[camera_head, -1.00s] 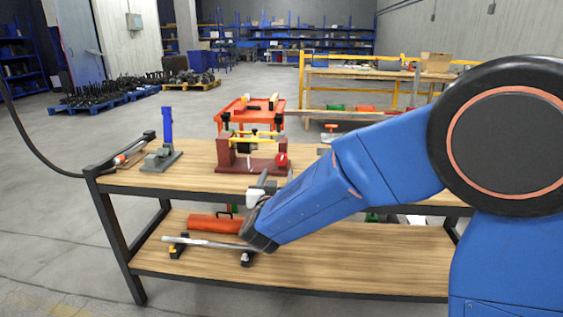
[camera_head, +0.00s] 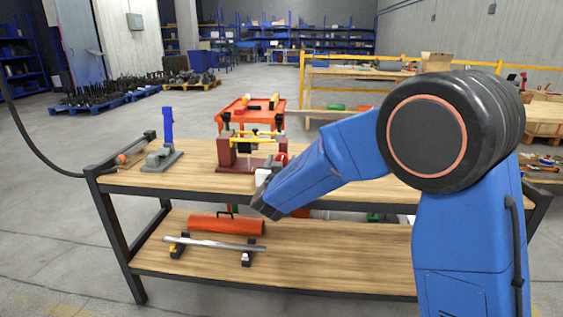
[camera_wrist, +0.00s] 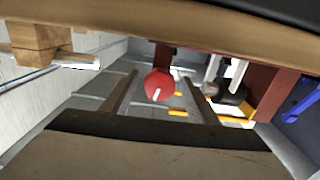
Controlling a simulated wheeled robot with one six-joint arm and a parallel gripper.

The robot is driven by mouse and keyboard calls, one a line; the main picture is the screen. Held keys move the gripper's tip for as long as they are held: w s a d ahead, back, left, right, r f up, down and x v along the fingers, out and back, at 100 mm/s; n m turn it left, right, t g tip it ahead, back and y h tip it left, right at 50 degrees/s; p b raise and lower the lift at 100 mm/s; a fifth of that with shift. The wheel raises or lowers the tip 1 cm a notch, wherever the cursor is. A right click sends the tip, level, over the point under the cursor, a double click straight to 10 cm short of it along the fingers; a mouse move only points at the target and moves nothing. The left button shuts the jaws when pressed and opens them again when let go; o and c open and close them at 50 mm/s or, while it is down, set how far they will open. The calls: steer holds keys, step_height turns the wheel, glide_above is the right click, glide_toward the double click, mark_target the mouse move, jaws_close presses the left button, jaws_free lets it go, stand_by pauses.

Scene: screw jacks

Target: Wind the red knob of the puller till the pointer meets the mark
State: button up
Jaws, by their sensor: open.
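The puller (camera_head: 238,166) stands on the bench top, with a dark red base and end blocks and yellow bars. In the wrist view the round red knob (camera_wrist: 160,80) with a white stripe lies between the two spread fingers of my gripper (camera_wrist: 159,76). The gripper is open, with a gap on both sides of the knob. In the head view the fingers are mostly hidden by my arm. The pointer and the mark cannot be made out.
A blue and grey jack (camera_head: 167,142) stands left of the puller on the bench top (camera_head: 205,180). The lower shelf holds an orange cylinder (camera_head: 226,224) and a metal bar on supports (camera_head: 215,243). A red cart (camera_head: 250,112) stands behind.

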steer(key=c, duration=1)
steer(key=shift+c, duration=0.2)
steer(key=shift+m, duration=0.3)
steer(key=m, duration=0.4)
steer(key=shift+m, duration=2.7)
steer(key=o, duration=1)
